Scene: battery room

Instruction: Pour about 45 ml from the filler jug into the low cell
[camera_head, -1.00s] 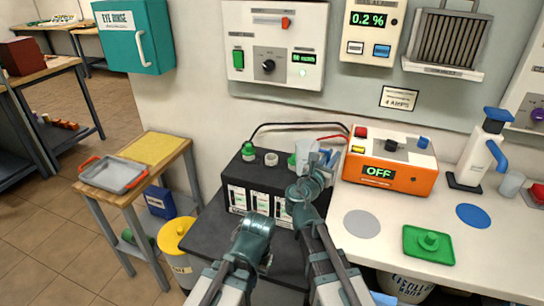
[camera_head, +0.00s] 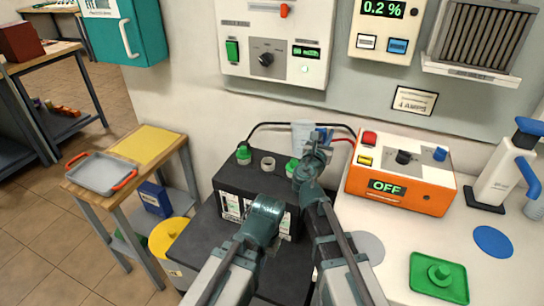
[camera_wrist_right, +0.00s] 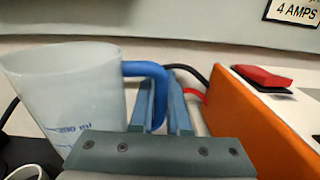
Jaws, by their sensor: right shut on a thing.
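The filler jug (camera_head: 302,133) is translucent with a blue handle. It looks roughly upright above the back right of the black battery (camera_head: 228,177). In the right wrist view the jug (camera_wrist_right: 70,92) fills the left side, with blue volume marks; its liquid level is unclear. My right gripper (camera_head: 322,136) is shut on the handle, which lies between its fingers (camera_wrist_right: 163,98). The middle cell opening (camera_head: 267,163) is a pale open ring, left of and below the jug. Green caps (camera_head: 243,154) show on either side. My left arm is in front of the battery; its gripper is hidden.
An orange charger (camera_head: 405,178) reading OFF stands close right of the jug. Black and red cables run behind the jug. A green tray (camera_head: 438,277) and a white-and-blue tester (camera_head: 505,170) are farther right. A grey tray (camera_head: 98,173) is on the left stand.

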